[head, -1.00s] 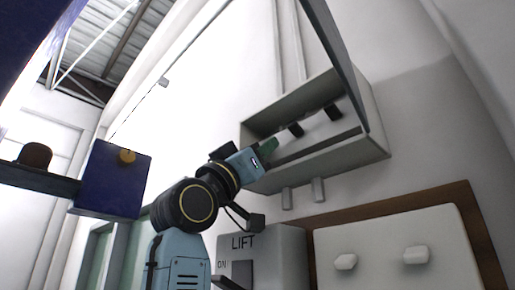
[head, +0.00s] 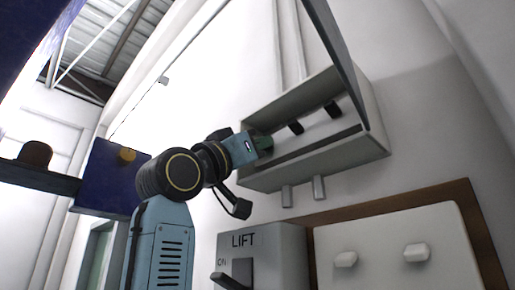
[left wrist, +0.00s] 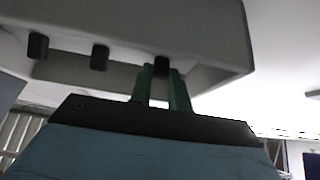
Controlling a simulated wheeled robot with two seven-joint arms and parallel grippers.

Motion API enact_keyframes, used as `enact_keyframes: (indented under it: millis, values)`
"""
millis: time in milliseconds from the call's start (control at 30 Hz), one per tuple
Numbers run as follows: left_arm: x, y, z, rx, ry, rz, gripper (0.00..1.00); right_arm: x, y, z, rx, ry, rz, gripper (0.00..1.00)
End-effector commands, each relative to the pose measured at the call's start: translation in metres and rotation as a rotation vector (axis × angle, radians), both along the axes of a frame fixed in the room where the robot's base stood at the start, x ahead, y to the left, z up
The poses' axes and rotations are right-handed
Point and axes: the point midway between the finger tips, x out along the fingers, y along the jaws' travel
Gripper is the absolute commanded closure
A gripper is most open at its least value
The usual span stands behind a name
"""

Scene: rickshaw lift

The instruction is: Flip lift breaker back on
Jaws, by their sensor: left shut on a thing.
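The grey breaker box (head: 376,140) hangs open on the white wall in the head view, its lid raised. Two black breaker switches (head: 296,128) (head: 333,110) show inside it. My left gripper (head: 264,144), with green fingers, reaches into the box's left end, where it hides another switch. In the left wrist view, the fingers (left wrist: 161,88) are shut on that black end switch (left wrist: 161,67). The other two switches (left wrist: 100,57) (left wrist: 37,46) stand clear to its left there. The held switch's exact position is hard to tell. My right gripper is not in view.
Below the box is a grey unit (head: 285,250) marked LIFT and ON, with a dark lever (head: 236,276). A white panel (head: 385,262) with two knobs sits on a brown board to its right. A blue box (head: 105,180) with a yellow knob is at left.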

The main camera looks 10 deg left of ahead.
Motion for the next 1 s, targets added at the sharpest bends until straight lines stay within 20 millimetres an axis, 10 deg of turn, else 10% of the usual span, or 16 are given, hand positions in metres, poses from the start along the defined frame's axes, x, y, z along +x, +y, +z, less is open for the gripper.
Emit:
enact_keyframes:
  millis: [1000]
  values:
    - [0.000,0.000,0.027,0.364,0.549,0.001,1.00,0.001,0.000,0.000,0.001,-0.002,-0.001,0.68]
